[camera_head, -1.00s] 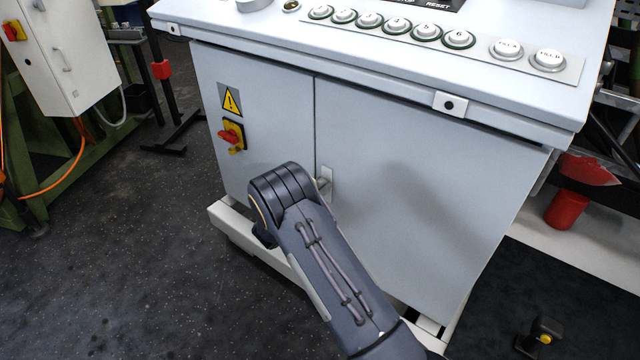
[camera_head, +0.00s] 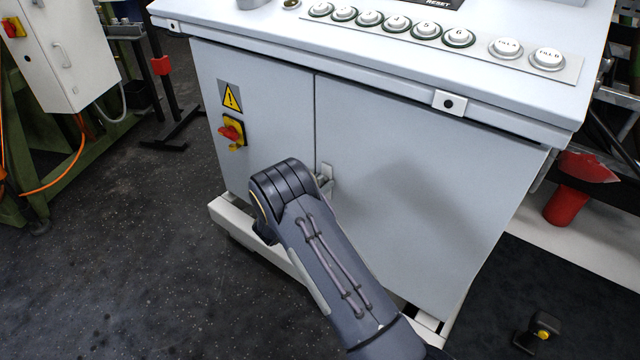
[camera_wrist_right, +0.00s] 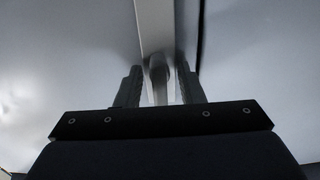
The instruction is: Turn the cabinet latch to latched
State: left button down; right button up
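The cabinet latch (camera_head: 327,170) sits at the seam between the two grey cabinet doors in the head view, partly hidden by my right arm. In the right wrist view its light plate and rounded grey handle (camera_wrist_right: 159,72) show straight ahead. My right gripper (camera_wrist_right: 159,75) has its two dark fingers apart, one on each side of the handle. Thin light gaps show between fingers and handle, so firm contact is not visible. In the head view my right wrist hides most of this gripper. My left gripper is not in view.
The cabinet's left door bears a yellow warning sign (camera_head: 231,96) and a red-yellow switch (camera_head: 233,132). A ledge with a row of buttons (camera_head: 396,24) overhangs the doors. A white base rail (camera_head: 262,250) runs below.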

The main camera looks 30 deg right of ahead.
jog(key=p+v, duration=0.1)
jog(key=v, duration=0.6)
jog(key=shift+s+a, duration=0.2)
jog(key=shift+a, duration=0.2)
